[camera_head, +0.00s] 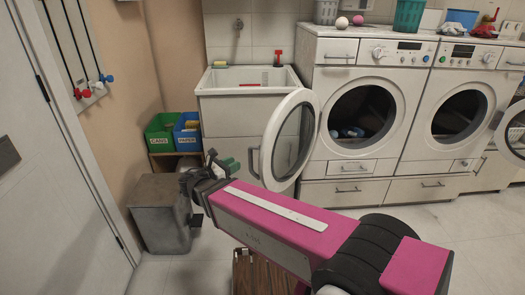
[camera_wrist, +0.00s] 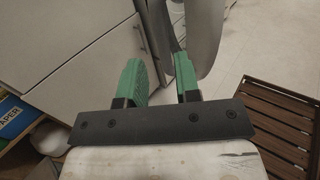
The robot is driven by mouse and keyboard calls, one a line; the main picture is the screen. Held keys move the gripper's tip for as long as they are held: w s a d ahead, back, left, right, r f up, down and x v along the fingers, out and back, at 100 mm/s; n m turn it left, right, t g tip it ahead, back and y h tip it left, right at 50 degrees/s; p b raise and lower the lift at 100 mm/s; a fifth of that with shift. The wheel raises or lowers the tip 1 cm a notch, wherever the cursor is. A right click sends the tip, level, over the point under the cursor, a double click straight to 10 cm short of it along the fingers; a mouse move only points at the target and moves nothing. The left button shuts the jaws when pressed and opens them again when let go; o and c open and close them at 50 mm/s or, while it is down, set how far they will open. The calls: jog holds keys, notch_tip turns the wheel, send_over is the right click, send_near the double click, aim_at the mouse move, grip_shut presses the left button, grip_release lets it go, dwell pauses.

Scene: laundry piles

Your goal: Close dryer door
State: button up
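The left machine (camera_head: 350,65) has its round door (camera_head: 267,150) swung wide open to the left, showing a dark drum with some cloth inside. The right machine (camera_head: 445,110) also has an open round door (camera_head: 515,135), cut off at the picture's edge. I cannot tell which is the dryer. My gripper (camera_head: 243,162) has green fingers spread apart, beside the lower left rim of the left machine's door. In the wrist view my gripper (camera_wrist: 161,78) is open and empty, with the door (camera_wrist: 204,35) close beside its right finger; I cannot tell if they touch.
A sink cabinet (camera_head: 230,120) stands behind my gripper. Green (camera_head: 160,133) and blue (camera_head: 187,132) bins and a grey bin (camera_head: 162,215) are at the left. A brown slatted crate (camera_head: 262,275) stands on the floor below my arm.

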jog(key=x, duration=1)
jog(key=shift+w+d, duration=0.2)
jog(key=shift+d, duration=0.05)
grip_shut()
